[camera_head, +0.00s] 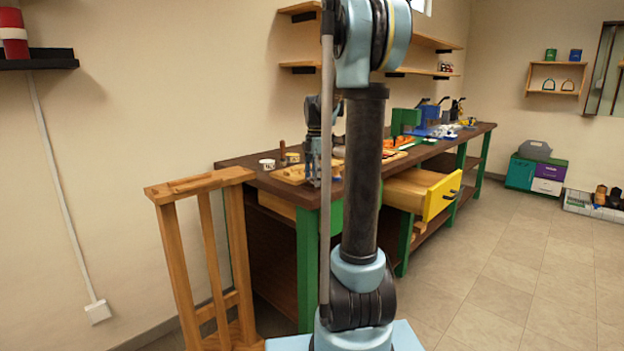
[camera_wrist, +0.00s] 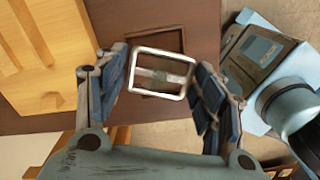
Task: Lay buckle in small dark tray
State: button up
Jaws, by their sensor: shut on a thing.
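The buckle (camera_wrist: 160,75), a silver rectangular metal frame with a middle bar, is between the fingers of my gripper (camera_wrist: 161,84) in the wrist view. My gripper is shut on it by its two sides. The small dark tray (camera_wrist: 156,39) is a brown, square-rimmed tray on the dark bench top, behind the buckle in the picture, which partly covers it. The buckle appears held above the bench; its exact height is unclear. In the head view my gripper (camera_head: 316,165) points down over the near end of the bench, and buckle and tray cannot be made out.
A light wooden board (camera_wrist: 35,55) lies left of the tray. The bench (camera_head: 240,162) also carries white tins (camera_head: 267,164) and, farther along, green and blue tools. A yellow-fronted drawer (camera_head: 440,196) stands open. A wooden stand (camera_head: 185,250) is at the bench's left end.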

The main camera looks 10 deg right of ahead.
jog(key=shift+f, duration=0.15)
jog(key=o, duration=1.2)
notch_tip(320, 180, up, 11)
jog(key=s+f+m, duration=0.2)
jog(key=s+m, duration=0.3)
jog(key=s, duration=0.5)
jog(key=s+f+m, duration=0.5)
jog(key=s+f, duration=0.2)
jog(key=s, duration=0.1)
jog(key=s+a+f+m+t, duration=0.1)
jog(key=s+f+m, duration=0.4)
jog(key=s+f, duration=0.3)
jog(key=s+f+m+t, duration=0.1)
jog(key=s+f+m, duration=0.4)
jog(key=s+f, duration=0.3)
jog(key=shift+s+a, duration=0.15)
jog(key=shift+s, duration=0.2)
